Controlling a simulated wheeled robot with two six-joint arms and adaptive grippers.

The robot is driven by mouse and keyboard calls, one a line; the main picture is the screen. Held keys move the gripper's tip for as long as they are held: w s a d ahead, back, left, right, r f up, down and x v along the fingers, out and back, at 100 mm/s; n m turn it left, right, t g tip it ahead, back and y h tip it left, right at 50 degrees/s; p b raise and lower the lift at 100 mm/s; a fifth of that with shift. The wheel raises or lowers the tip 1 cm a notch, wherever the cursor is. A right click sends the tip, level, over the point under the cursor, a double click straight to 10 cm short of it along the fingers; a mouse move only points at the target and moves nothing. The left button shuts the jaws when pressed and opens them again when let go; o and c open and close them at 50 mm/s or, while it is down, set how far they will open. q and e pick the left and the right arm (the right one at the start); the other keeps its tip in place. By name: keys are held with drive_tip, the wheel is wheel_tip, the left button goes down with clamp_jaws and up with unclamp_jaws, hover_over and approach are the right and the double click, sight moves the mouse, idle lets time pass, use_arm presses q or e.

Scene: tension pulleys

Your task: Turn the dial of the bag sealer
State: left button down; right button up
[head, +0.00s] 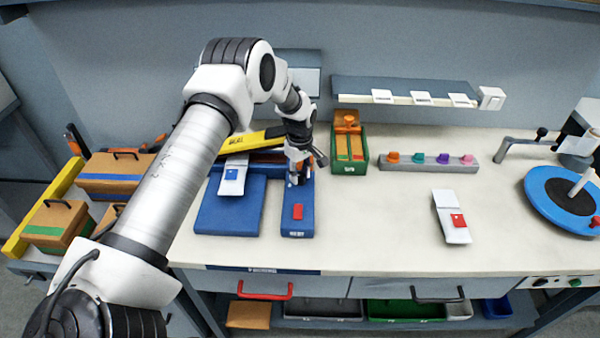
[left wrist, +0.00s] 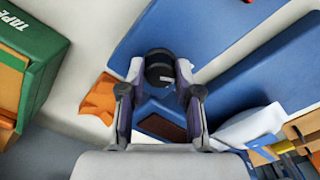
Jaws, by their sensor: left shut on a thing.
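The bag sealer (head: 297,222) is a long blue block near the bench's left part, with a red piece (head: 298,212) on its top towards the front. Its blue body also fills the upper middle of the left wrist view (left wrist: 190,30). The dial (left wrist: 160,68) is a dark round knob on the sealer. My left gripper (left wrist: 160,75) is shut on the dial, with one finger on each side of it. In the head view, my left gripper (head: 298,177) points down over the rear of the sealer and hides the dial. My right gripper is not in view.
A blue plate (head: 228,215) and a white bag with a blue square (head: 233,177) are left of the sealer. A green box (head: 349,165) stands right behind it. A white bag with a red square (head: 450,215) lies further right. The bench between is clear.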

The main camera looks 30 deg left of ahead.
sight(300, 175)
use_arm(q)
drive_tip(key=shift+s+f, duration=0.15)
drive_tip(key=shift+f, duration=0.05)
drive_tip(key=c, duration=0.8)
unclamp_jaws()
wheel_tip(300, 175, up, 12)
